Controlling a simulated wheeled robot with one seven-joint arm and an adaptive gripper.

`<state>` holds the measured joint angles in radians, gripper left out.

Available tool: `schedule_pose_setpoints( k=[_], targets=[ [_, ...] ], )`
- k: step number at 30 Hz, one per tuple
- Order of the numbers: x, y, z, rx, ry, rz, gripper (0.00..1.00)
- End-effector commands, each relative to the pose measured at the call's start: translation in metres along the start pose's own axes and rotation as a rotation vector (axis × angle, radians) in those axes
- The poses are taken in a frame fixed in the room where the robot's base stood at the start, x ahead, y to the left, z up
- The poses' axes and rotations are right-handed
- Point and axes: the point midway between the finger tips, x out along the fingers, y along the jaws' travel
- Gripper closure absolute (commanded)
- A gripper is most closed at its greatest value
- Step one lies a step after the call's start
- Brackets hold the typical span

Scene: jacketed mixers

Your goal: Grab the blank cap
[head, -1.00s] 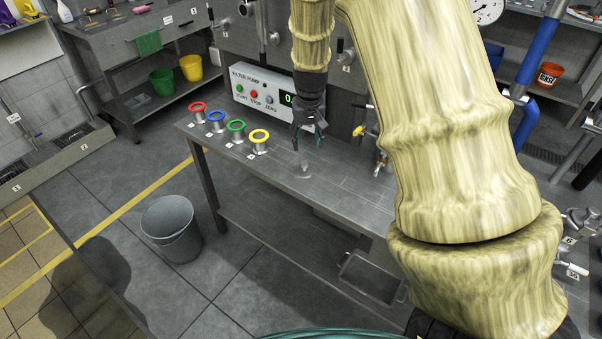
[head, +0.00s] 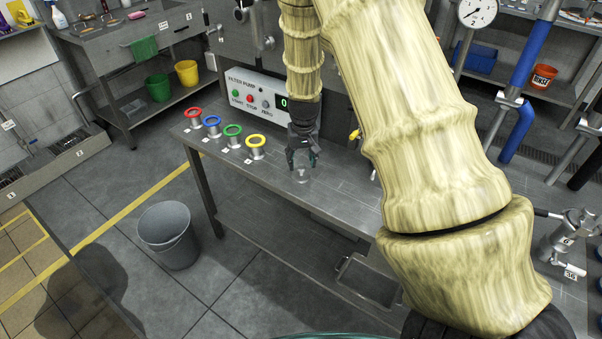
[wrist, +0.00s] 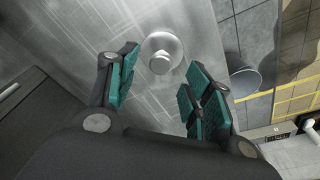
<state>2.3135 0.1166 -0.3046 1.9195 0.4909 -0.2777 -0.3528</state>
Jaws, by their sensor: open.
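The blank cap (head: 302,175) is a small pale metal disc with a raised knob, resting on the steel bench. In the wrist view the cap (wrist: 161,62) lies just beyond the fingertips, between the lines of the two fingers, apart from both. My gripper (head: 301,164) points down close above the cap. In the wrist view my gripper (wrist: 160,80) is open and empty, with teal pads on either side.
The steel bench (head: 330,202) carries red (head: 193,112), blue (head: 212,121), green (head: 233,131) and yellow (head: 256,141) ringed fittings left of the cap. The filter pump box (head: 258,97) stands behind. A grey bin (head: 168,236) stands on the floor.

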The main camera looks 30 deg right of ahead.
Motion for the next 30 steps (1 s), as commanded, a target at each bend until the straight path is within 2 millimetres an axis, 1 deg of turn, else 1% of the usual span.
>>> schedule_pose_setpoints(
  k=[7, 12, 16, 22, 23, 24, 29, 30],
  targets=[
    [0.025, -0.001, 0.002, 0.000, -0.003, 0.000, 0.49],
    [0.039, 0.000, 0.002, 0.001, -0.002, 0.000, 0.49],
    [0.043, 0.000, 0.002, 0.001, -0.001, 0.000, 0.49],
    [0.044, -0.001, 0.001, 0.000, 0.000, 0.000, 0.49],
    [0.044, -0.001, 0.001, 0.000, 0.000, 0.000, 0.51],
    [0.044, -0.001, 0.001, 0.000, 0.000, 0.000, 0.59],
    [0.044, -0.001, 0.002, 0.000, -0.001, 0.000, 0.88],
    [0.044, -0.001, 0.001, 0.000, -0.001, 0.000, 0.95]
  ],
)
